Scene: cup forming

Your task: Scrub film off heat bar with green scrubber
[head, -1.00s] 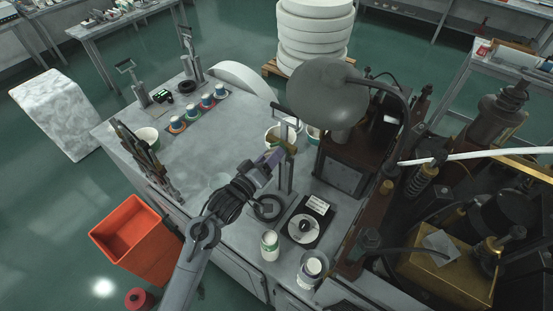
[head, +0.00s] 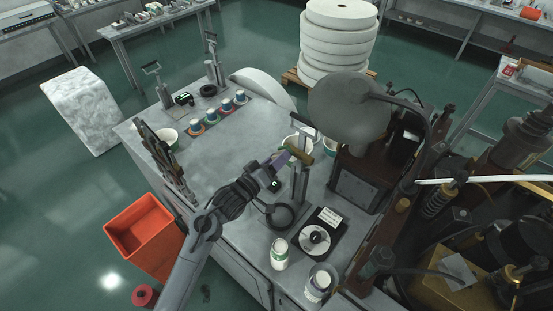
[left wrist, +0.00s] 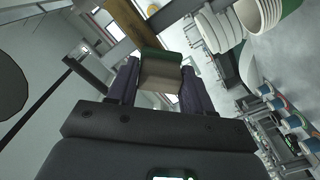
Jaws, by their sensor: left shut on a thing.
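My left gripper (head: 287,158) is shut on the green scrubber (left wrist: 161,72), a small block with a dark green top and a tan-pink body. In the left wrist view the block sits between the two purple fingers (left wrist: 158,84). The brass-brown heat bar (head: 301,153) is just beyond the fingertips, by an upright stand; it also shows in the left wrist view (left wrist: 128,24), right behind the scrubber. The scrubber looks very close to the bar; I cannot tell whether they touch. Any film on the bar is too small to make out. My right gripper is not in view.
A round lamp shade (head: 349,108) hangs close to the right of the bar, over the machine. A white-green can (head: 279,253) and a black dial plate (head: 317,236) stand nearer. Small cups (head: 225,106) line a strip at the back. The table's left middle (head: 225,150) is clear.

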